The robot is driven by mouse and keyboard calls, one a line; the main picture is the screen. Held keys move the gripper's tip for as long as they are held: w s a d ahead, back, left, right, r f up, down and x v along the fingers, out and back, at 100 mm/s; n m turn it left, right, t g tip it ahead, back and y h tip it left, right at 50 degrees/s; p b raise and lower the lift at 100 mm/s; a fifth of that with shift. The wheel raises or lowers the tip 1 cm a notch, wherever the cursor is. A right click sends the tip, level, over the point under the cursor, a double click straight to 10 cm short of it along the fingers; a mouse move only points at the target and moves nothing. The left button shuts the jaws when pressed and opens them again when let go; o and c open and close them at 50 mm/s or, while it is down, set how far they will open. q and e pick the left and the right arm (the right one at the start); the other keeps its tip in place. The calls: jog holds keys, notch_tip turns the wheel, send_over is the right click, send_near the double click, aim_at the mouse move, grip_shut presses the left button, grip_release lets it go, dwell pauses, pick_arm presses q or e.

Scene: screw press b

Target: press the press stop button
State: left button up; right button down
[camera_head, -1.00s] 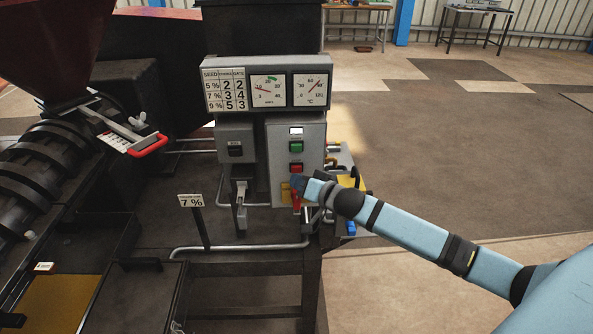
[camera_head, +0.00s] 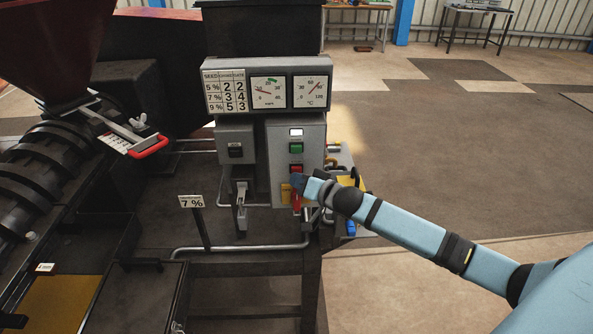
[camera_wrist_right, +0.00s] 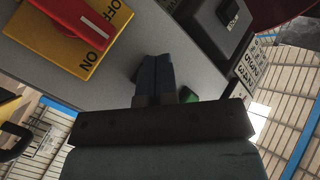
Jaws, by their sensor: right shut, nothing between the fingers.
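The grey control box (camera_head: 281,212) carries a green button (camera_head: 296,148) and, below it, a red button (camera_head: 296,168). My right gripper (camera_head: 298,182) is shut and empty, at the box front just below the red button. In the right wrist view my right gripper (camera_wrist_right: 156,70) points at the grey box face (camera_wrist_right: 190,62), its fingers together. The green button (camera_wrist_right: 190,95) shows beside the fingers there; the red button is hidden or unclear, and I cannot tell whether the tips touch it. My left gripper is not in view.
A red lever switch on a yellow ON/OFF plate (camera_wrist_right: 62,48) sits close to the fingers on the same box. A smaller grey box (camera_head: 236,165) stands to the left, and a panel with two gauges (camera_head: 268,64) is above. Open floor lies at the right.

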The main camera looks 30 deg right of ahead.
jog(key=shift+w+d, duration=0.2)
jog(key=shift+w, duration=0.15)
dwell(0.7)
jog(key=shift+s, duration=0.1)
jog(key=shift+s+a+p, duration=0.45)
jog(key=shift+s+p, duration=0.2)
jog(key=s+a, duration=0.1)
jog(key=s+p, duration=0.1)
jog(key=s, duration=0.1)
jog(key=s+a+p, duration=0.1)
jog(key=shift+s+a, duration=0.15)
jog(key=shift+a, duration=0.15)
dwell(0.9)
